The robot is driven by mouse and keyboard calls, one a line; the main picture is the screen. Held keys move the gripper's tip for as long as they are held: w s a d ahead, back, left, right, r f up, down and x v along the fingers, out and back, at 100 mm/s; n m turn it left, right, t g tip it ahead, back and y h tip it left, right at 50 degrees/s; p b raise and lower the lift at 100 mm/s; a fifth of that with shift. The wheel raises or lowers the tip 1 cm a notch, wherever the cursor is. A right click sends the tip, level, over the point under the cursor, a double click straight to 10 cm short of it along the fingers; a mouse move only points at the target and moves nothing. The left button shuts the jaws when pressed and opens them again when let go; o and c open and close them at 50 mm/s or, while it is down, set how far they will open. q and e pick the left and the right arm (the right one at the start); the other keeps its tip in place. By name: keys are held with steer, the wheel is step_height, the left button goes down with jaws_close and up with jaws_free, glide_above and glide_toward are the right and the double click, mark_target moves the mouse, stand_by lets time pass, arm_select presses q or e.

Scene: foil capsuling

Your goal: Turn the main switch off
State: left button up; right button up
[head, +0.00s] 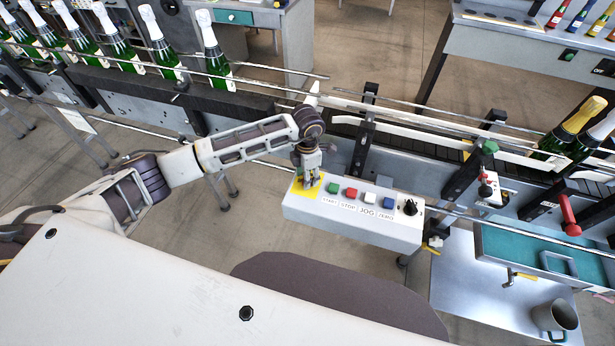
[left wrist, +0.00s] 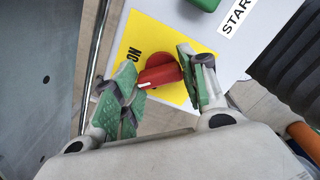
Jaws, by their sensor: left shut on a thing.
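The main switch is a red rotary knob (left wrist: 160,74) on a yellow plate (left wrist: 140,42) at the left end of the control box (head: 350,222). In the left wrist view the knob's white mark is at its lower-left end, near the word ON. My left gripper (head: 309,178) reaches down over the yellow plate (head: 298,191) and hides the knob in the head view. In the left wrist view my left gripper (left wrist: 155,78) has its green pads on either side of the red knob, shut on it. My right gripper is in neither view.
Beside the yellow plate are a green START button (head: 333,188), a red button (head: 351,192), a white button (head: 370,198), a blue button (head: 389,206) and a black selector (head: 410,206). Conveyor rails (head: 420,130) run behind. Green bottles (head: 213,52) stand on the conveyor at left.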

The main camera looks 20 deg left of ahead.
arm_select(q)
steer(key=n+b, duration=0.1)
steer(key=n, duration=0.4)
steer(key=shift+b, duration=0.35)
steer(key=shift+s+n+b, duration=0.1)
steer(key=shift+n+b, duration=0.5)
steer(key=shift+n, duration=1.6)
steer(key=o, duration=1)
steer(key=shift+r, duration=0.1)
